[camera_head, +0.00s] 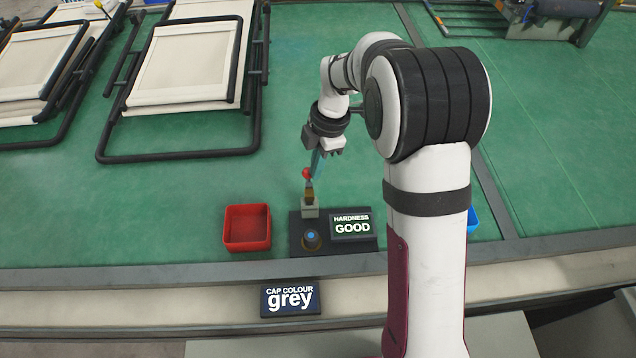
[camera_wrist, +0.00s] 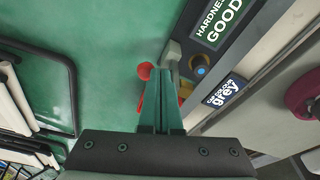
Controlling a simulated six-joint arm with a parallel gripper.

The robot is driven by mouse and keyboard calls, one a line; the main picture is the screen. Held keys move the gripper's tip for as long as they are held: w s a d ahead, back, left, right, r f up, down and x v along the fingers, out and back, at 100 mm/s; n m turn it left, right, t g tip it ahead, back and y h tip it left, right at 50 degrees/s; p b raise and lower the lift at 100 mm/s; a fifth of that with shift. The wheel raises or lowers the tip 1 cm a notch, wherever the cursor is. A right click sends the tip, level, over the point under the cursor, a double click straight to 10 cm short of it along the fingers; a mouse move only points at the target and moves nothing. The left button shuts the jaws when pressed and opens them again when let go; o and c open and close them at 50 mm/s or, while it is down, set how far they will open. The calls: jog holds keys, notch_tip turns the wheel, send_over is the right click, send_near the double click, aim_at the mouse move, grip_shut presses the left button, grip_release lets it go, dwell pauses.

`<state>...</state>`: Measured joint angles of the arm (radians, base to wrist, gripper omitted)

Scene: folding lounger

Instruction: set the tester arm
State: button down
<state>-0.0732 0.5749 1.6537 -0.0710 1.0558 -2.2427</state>
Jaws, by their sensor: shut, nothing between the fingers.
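The tester (camera_head: 294,234) has a dark base, a small post and an upright tester arm with a red knob (camera_head: 306,173) on top. Its screen (camera_head: 351,227) reads HARDNESS GOOD. A dark round part with a blue top (camera_head: 311,236) sits at its front; it also shows in the wrist view (camera_wrist: 200,71). My gripper (camera_head: 315,172) is shut and empty, its teal fingers pointing down just right of the knob. In the wrist view the shut fingertips (camera_wrist: 161,71) are close beside the red knob (camera_wrist: 145,70); I cannot tell whether they touch.
A red bin (camera_head: 247,228) stands left of the tester. A blue bin (camera_head: 473,220) is mostly hidden behind my arm. A sign (camera_head: 290,298) reads CAP COLOUR grey. Folding loungers (camera_head: 190,65) lie at the back left. The green table is clear in between.

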jog(key=shift+w+f, duration=0.1)
jog(key=shift+w, duration=0.25)
dwell(0.4)
jog(key=d+r, duration=0.4)
jog(key=r, duration=0.8)
jog(key=s+f+m, duration=0.2)
jog(key=s+m, duration=2.5)
jog(key=s, duration=0.3)
jog(key=shift+s+a+f, duration=0.25)
jog(key=shift+s+f, duration=0.05)
jog(key=shift+s, duration=0.1)
